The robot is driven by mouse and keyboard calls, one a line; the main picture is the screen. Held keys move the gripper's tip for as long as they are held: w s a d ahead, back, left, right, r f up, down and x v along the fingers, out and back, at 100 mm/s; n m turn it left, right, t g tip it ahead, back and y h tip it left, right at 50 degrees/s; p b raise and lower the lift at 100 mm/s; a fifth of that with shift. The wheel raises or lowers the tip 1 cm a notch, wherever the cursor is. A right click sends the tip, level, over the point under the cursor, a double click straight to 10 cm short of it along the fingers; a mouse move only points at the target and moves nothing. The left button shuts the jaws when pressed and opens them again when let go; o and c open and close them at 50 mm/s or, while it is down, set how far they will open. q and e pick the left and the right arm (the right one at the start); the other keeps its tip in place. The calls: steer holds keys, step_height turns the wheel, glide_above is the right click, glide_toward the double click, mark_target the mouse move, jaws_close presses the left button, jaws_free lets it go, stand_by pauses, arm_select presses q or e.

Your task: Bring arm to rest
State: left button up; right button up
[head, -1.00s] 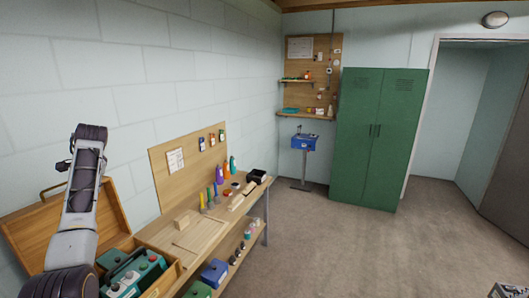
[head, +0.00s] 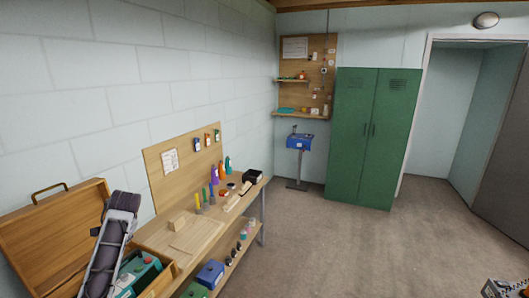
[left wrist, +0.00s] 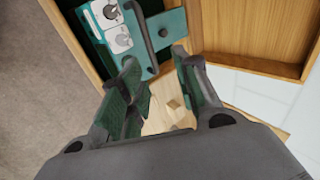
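My left arm rises from the lower left of the head view, in front of an open wooden case. Its gripper cannot be made out there. In the left wrist view my left gripper (left wrist: 158,65) has its two green-padded fingers apart, with nothing held between them. Beyond the fingers is a teal device (left wrist: 172,28), which shows in the case in the head view (head: 146,279). A dark mechanical part at the head view's lower right corner may be my right gripper (head: 505,289); it is mostly cut off, and its fingers cannot be read.
The wooden case's raised lid (head: 45,240) leans by the wall. A workbench (head: 205,232) carries wooden blocks, colourful bottles and tools, with bins on its lower shelf. A green locker (head: 372,140) and blue sink (head: 299,142) stand at the back. The floor (head: 350,250) is clear.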

arm_select(q)
steer(key=s+d+f+h, duration=0.3)
steer(key=s+d+f, duration=1)
steer(key=d+f, duration=0.15)
steer(key=s+d+f+n+h, duration=0.1)
steer(key=s+d+h, duration=0.1)
steer(key=s+d, duration=0.65)
steer(key=s+d+n+h, duration=0.1)
steer(key=s+d, duration=0.4)
steer(key=s, duration=0.7)
step_height(320, 180, down, 36)
steer(key=s+g+b, duration=0.1)
steer(key=s+b, duration=0.1)
steer(key=s, duration=0.1)
steer(key=s+a+f+b, duration=0.1)
steer(key=s+a+f, duration=0.1)
steer(key=s+f, duration=0.8)
steer(key=s+a+f+g+b, duration=0.1)
steer(key=s+f, duration=1)
steer(key=shift+s+a, duration=0.25)
steer(key=shift+a, duration=0.15)
